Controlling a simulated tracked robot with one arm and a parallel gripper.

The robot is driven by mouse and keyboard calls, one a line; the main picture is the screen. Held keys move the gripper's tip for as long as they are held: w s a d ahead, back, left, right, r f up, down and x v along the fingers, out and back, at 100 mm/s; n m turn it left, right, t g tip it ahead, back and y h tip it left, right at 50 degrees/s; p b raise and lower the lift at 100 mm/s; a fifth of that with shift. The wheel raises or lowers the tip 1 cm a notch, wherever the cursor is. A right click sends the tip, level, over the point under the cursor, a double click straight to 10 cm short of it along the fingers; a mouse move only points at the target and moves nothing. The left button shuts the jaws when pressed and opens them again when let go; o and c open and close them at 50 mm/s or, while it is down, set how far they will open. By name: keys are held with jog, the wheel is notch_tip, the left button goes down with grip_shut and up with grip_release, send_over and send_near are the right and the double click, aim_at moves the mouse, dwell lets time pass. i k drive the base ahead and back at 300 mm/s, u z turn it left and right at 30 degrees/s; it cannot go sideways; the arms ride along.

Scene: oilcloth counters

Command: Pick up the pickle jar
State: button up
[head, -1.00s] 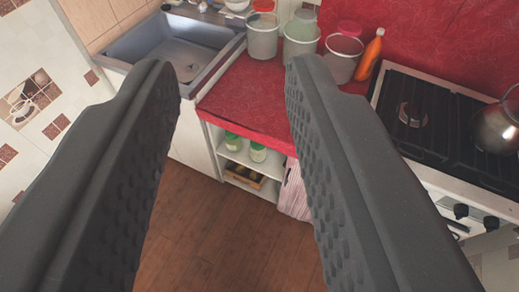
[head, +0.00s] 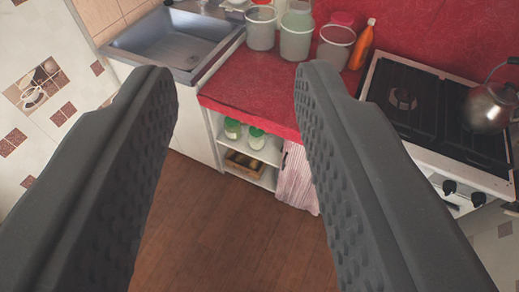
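My gripper (head: 234,72) is open and empty, its two dark fingers spread wide across the head view. Two small glass jars stand on the upper shelf of the open cabinet under the red counter, a left jar (head: 232,129) and a right jar (head: 256,138). Both have green-looking tops, and I cannot tell their contents. Three larger containers stand at the back of the red counter: a left one (head: 261,31), a middle one (head: 296,38) and a right one (head: 335,48). I cannot tell for sure which is the pickle jar. All are well beyond my fingers.
A metal sink (head: 175,43) is at the upper left. An orange bottle (head: 362,46) stands by the black stove (head: 430,110), which carries a kettle (head: 489,107). A wooden crate (head: 244,163) sits below the jars, beside a striped cloth (head: 297,182). The brown floor (head: 225,225) is clear.

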aim_at(255, 144)
jog(key=k, duration=1)
jog(key=u, duration=0.55)
jog(key=i, duration=0.95)
jog(key=u, duration=0.5)
jog(key=i, duration=1.35)
jog(key=z, duration=0.6)
jog(key=i, duration=0.3)
jog(key=z, duration=0.35)
